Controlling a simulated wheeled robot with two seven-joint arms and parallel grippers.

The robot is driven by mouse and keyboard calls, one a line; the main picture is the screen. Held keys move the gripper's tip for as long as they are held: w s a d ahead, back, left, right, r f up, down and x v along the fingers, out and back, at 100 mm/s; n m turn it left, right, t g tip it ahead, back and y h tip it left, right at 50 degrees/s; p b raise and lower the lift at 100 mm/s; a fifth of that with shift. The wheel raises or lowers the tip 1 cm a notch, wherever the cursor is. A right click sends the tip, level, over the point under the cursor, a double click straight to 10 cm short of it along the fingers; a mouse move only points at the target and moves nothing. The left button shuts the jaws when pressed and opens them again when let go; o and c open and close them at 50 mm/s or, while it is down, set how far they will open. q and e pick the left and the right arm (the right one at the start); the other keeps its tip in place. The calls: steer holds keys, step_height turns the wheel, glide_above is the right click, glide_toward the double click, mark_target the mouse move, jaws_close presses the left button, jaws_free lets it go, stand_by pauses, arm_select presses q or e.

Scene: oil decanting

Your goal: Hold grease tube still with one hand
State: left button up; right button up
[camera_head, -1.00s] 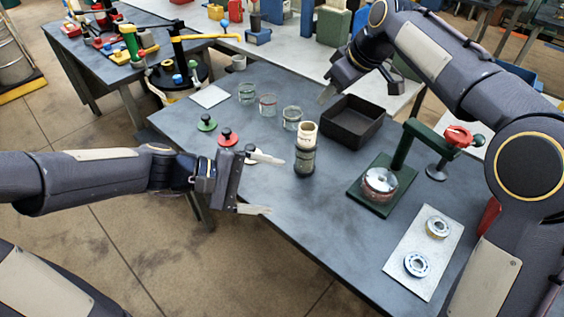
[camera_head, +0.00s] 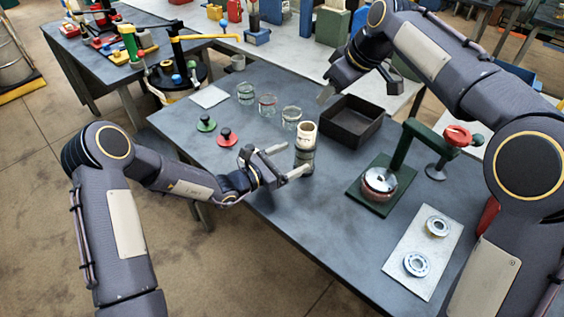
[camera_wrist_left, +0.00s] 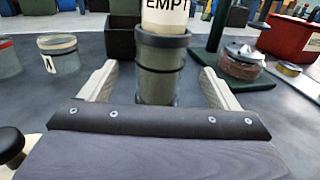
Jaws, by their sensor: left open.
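The grease tube stands upright on the dark table as a dark grey cylinder (camera_head: 304,160) with a cream part (camera_head: 307,133) on top. In the left wrist view the cream part (camera_wrist_left: 165,14) shows the letters "EMPT" above the grey cylinder (camera_wrist_left: 158,68). My left gripper (camera_head: 291,160) is open at the tube's lower part. In the left wrist view the fingers of my left gripper (camera_wrist_left: 157,80) lie to either side of the cylinder, with gaps on both sides. My right gripper (camera_head: 326,93) hangs behind the tube, near a black tray; its jaw opening is not clear.
The black tray (camera_head: 379,133) is behind and right of the tube. Several glass jars (camera_head: 291,117) stand behind it. Red (camera_head: 227,138) and green (camera_head: 206,124) knobs are at left. A green press (camera_head: 365,205) and a plate with bearings (camera_head: 411,248) are at right.

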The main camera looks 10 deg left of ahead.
mark_target(296, 156)
arm_select(q)
steer(key=x, duration=0.5)
steer(key=c, duration=1.3)
steer(key=shift+o, duration=0.2)
